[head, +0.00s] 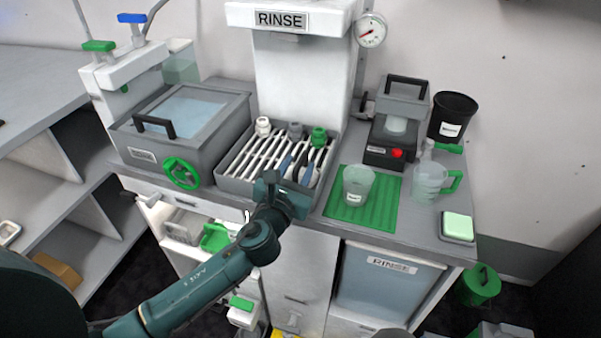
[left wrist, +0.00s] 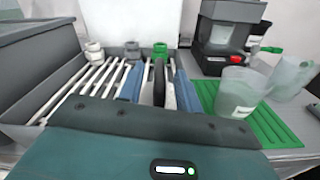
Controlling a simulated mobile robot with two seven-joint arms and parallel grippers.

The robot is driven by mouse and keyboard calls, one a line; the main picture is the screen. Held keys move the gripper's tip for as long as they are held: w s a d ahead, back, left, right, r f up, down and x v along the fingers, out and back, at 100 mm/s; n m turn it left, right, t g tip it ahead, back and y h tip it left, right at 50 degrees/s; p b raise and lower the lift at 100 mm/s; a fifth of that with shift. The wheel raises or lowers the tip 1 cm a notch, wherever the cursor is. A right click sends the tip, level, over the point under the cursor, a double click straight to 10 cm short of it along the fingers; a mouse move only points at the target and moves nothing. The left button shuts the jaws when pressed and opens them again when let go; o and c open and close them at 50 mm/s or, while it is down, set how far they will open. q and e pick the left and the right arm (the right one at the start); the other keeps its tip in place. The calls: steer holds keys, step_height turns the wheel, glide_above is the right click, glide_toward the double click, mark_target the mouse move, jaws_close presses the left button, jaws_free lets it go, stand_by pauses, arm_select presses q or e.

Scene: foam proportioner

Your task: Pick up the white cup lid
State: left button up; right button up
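The white lid (head: 262,126) looks like a small stepped cap. It sits at the back left of the slatted rinse rack, and it also shows in the left wrist view (left wrist: 95,52). A grey cap (head: 295,131) and a green cap (head: 319,137) stand to its right in a row. My left gripper (head: 300,172) is over the front right of the rack, in front of the caps and apart from the white lid. Its two bluish fingers are spread in the left wrist view (left wrist: 157,88). A dark upright piece and something whitish show between them; whether they touch is unclear.
A grey lidded basin (head: 190,108) with a green handwheel stands left of the rack (head: 234,170). To the right, a clear cup (head: 357,183) stands on a green mat (head: 380,215), near a jug (head: 428,178). The white RINSE column (head: 300,70) rises behind the rack.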

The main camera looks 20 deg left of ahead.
arm_select(q)
jaws_close()
steer(key=shift+r, duration=0.1)
